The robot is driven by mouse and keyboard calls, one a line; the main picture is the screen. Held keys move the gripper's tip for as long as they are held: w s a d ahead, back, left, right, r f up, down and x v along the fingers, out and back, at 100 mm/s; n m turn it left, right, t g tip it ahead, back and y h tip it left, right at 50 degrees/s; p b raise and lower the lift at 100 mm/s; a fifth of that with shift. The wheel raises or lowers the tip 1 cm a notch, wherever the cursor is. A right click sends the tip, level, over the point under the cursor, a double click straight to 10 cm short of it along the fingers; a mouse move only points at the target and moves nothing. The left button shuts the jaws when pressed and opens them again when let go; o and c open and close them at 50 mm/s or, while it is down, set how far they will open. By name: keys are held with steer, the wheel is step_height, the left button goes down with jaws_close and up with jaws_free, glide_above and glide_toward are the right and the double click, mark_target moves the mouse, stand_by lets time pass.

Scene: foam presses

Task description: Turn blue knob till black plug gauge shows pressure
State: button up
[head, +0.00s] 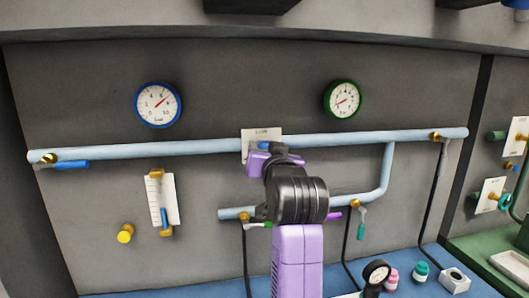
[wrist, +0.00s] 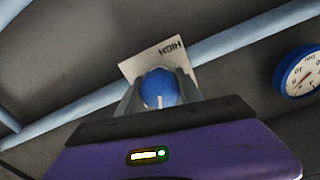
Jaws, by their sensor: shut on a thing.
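The blue knob (wrist: 158,88) is round with a pale line on its face, in front of a white label reading HIGH, seen upside down in the wrist view. My gripper (wrist: 159,95) is shut on the knob, with one grey finger on each side. In the head view my gripper (head: 265,150) is at the upper pipe and hides most of the knob. A black-rimmed gauge (head: 376,272) stands low at the front, right of my arm; its needle is too small to read.
A blue-rimmed gauge (head: 158,104) and a green-rimmed gauge (head: 344,99) are on the wall above the pipe (head: 110,152). A yellow knob (head: 125,234) is lower left. Small bottles (head: 420,271) and a white block (head: 454,281) stand on the blue bench at right.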

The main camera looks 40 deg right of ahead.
steer(key=m+b, duration=0.3)
steer(key=m, duration=0.4)
steer(key=shift+f, duration=0.15)
steer(key=m+b, duration=0.2)
steer(key=m, duration=0.4)
steer(key=shift+b, duration=0.4)
steer(key=shift+m, duration=0.3)
steer(key=o, duration=1.4)
steer(key=shift+s, duration=0.1)
steer(key=b+v, duration=0.1)
steer(key=v, duration=0.6)
steer(key=shift+s+a, duration=0.2)
steer(key=shift+s, duration=0.05)
